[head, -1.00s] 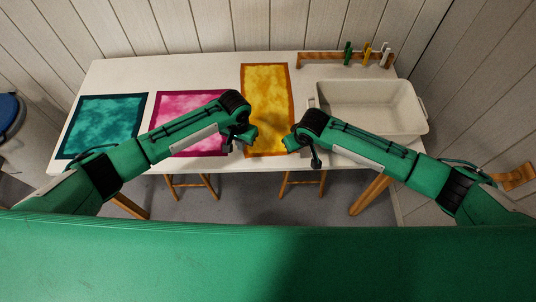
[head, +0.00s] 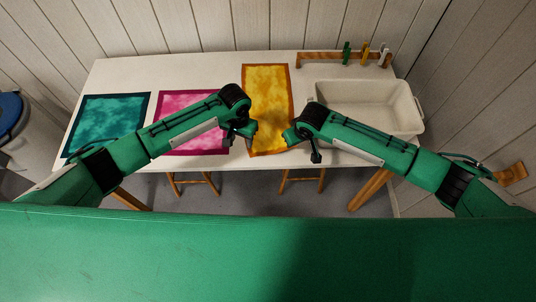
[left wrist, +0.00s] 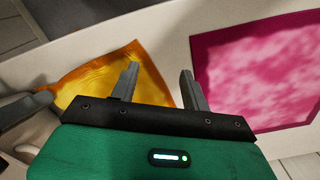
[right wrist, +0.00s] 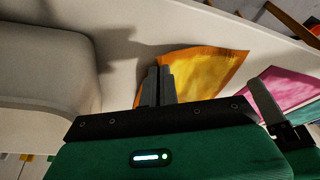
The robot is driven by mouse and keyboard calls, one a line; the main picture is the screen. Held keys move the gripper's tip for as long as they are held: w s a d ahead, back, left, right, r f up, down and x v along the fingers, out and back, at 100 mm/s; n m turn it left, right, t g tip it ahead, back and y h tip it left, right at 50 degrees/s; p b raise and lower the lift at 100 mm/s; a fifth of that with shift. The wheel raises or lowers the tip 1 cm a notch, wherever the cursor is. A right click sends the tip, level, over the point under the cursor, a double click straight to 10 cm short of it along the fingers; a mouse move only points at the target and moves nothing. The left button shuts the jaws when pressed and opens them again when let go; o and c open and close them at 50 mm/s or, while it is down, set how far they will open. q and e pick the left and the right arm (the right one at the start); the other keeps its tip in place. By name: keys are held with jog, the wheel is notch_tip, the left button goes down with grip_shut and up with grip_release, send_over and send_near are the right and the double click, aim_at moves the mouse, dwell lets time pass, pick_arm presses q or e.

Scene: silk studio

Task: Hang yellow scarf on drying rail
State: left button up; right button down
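The yellow scarf (head: 267,95), with a darker orange border, lies on the white table between my two grippers. My left gripper (head: 253,128) is open and empty; its fingers (left wrist: 160,85) stand apart in the left wrist view, over the table and the scarf's edge. My right gripper (head: 290,136) is at the scarf's near right corner. Its fingers (right wrist: 160,85) are together at the scarf's edge, apparently pinching it; the pinch itself is partly hidden. The scarf looks creased in the left wrist view (left wrist: 95,85). A wooden rail (head: 330,58) with green, yellow and white pegs stands at the back right.
A pink scarf (head: 190,112) and a teal scarf (head: 108,122) lie flat to the left. A cream basin (head: 365,100) stands on the right, close to my right arm. A wooden block (head: 512,173) is on the right wall. The table's back left is clear.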

aim_at(251, 151)
pick_arm(q)
jog(key=shift+d+r, duration=0.15)
jog(key=shift+c, duration=1.1)
notch_tip(251, 151, up, 5)
jog(key=d+n, duration=0.2)
jog(key=d, duration=0.1)
jog(key=shift+s+a+f, duration=0.1)
jog(key=shift+s+f, duration=0.05)
jog(key=shift+f, duration=2.35)
jog(key=shift+s+a+f, duration=0.1)
jog(key=shift+s+f, duration=0.05)
jog(key=shift+f, duration=2.3)
jog(key=shift+c, duration=0.5)
grip_shut()
jog(key=shift+r, duration=2.5)
